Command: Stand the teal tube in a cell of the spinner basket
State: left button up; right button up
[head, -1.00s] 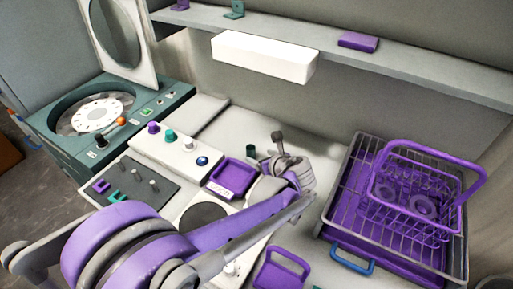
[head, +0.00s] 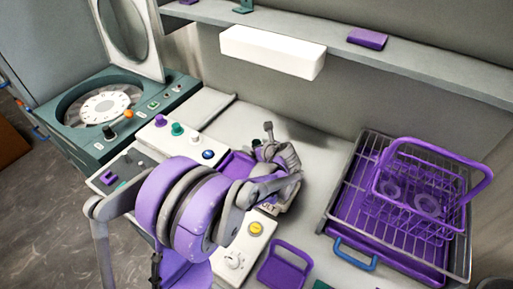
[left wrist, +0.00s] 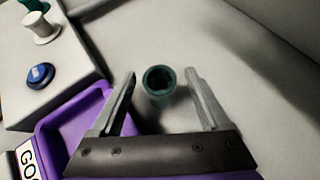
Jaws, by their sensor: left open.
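The teal tube (left wrist: 160,93) shows in the left wrist view with its round open end facing the camera; it seems to stand upright. My left gripper (left wrist: 160,76) is open, with one finger on each side of the tube and a gap at both sides. In the head view my left gripper (head: 262,141) is low over the counter, beside the purple tray (head: 236,163); the tube is mostly hidden there. The spinner (head: 70,118) is the teal machine at the left, its round lid raised. Its basket (head: 104,106) looks like a pale disc with small cells around it.
A white panel with knobs and a blue button (head: 208,154) stands between the spinner and my gripper. A wire rack with a purple basket (head: 425,190) is at the right. A white box (head: 272,52) hangs under the shelf. The counter behind my gripper is clear.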

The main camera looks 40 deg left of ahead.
pick_arm(q)
grip_shut()
dwell(0.3)
